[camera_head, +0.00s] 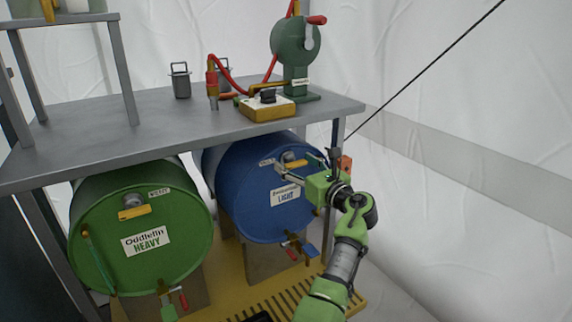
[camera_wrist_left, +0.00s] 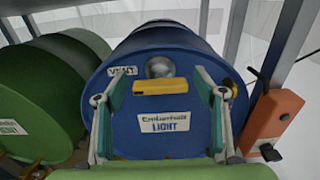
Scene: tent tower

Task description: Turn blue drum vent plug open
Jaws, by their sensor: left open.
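The blue drum (camera_head: 245,185) lies on its side under the bench, its labelled end facing out. It fills the middle of the left wrist view (camera_wrist_left: 190,130). Its vent plug is a yellow bar (camera_wrist_left: 160,87) lying level under a round silver fitting (camera_wrist_left: 160,67), beside a VENT label (camera_wrist_left: 122,71). The bar is partly visible in the head view (camera_head: 294,164). My left gripper (camera_head: 296,168) is open in front of the drum end. In the wrist view its fingers stand either side of the bar, with nothing between them; contact cannot be told. My right gripper is not in view.
A green drum (camera_head: 165,225) lies to the left. Red and blue tap handles (camera_head: 297,247) hang below the blue drum's label. An orange box (camera_wrist_left: 272,120) is close on the right. The grey bench (camera_head: 140,122) overhead carries a hand pump (camera_head: 295,55) and a yellow box (camera_head: 267,108).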

